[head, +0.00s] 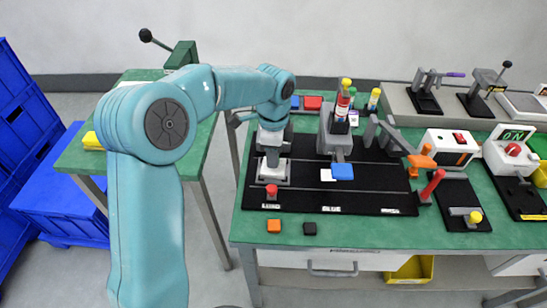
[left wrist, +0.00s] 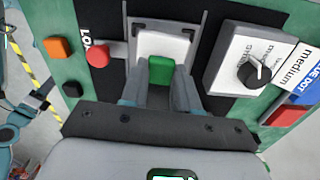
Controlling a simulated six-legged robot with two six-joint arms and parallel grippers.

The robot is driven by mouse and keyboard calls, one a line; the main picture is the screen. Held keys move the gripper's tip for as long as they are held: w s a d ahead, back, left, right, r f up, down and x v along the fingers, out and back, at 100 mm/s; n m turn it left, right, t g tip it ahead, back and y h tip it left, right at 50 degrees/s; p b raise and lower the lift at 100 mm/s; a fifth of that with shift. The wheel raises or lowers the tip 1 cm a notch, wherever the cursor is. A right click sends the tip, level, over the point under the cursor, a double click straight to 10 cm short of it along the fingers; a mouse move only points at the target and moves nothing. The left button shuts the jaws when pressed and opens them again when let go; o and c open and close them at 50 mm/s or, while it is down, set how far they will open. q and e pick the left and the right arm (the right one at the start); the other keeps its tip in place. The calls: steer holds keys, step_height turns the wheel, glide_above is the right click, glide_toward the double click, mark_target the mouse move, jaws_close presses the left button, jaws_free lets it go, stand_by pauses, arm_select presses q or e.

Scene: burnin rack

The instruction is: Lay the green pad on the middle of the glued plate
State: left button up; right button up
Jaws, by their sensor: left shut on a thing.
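The green pad (left wrist: 160,69) shows in the left wrist view between the fingertips of my left gripper (left wrist: 158,82), which is shut on it. Beyond the pad, a white plate (left wrist: 174,43) lies in a grey holder with dark corner pieces. The pad overlaps the plate's near part in this view; I cannot tell whether they touch. No glue can be made out. In the head view my left gripper (head: 272,152) points down over the left end of the black board, and the pad is hidden there. My right gripper is not in view.
A red knob (left wrist: 97,54) stands beside the holder, and a grey dial box (left wrist: 250,65) is on its other side. An orange block (head: 273,226) and a black block (head: 309,228) lie at the table's front. A blue block (head: 342,171) sits farther right on the board.

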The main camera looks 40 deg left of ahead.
arm_select(q)
steer(key=shift+w+f, duration=0.1)
steer(key=shift+f, duration=0.65)
steer(key=shift+r, duration=0.1)
steer(key=o, duration=0.6)
steer(key=shift+f, duration=0.2)
steer(key=o, duration=0.4)
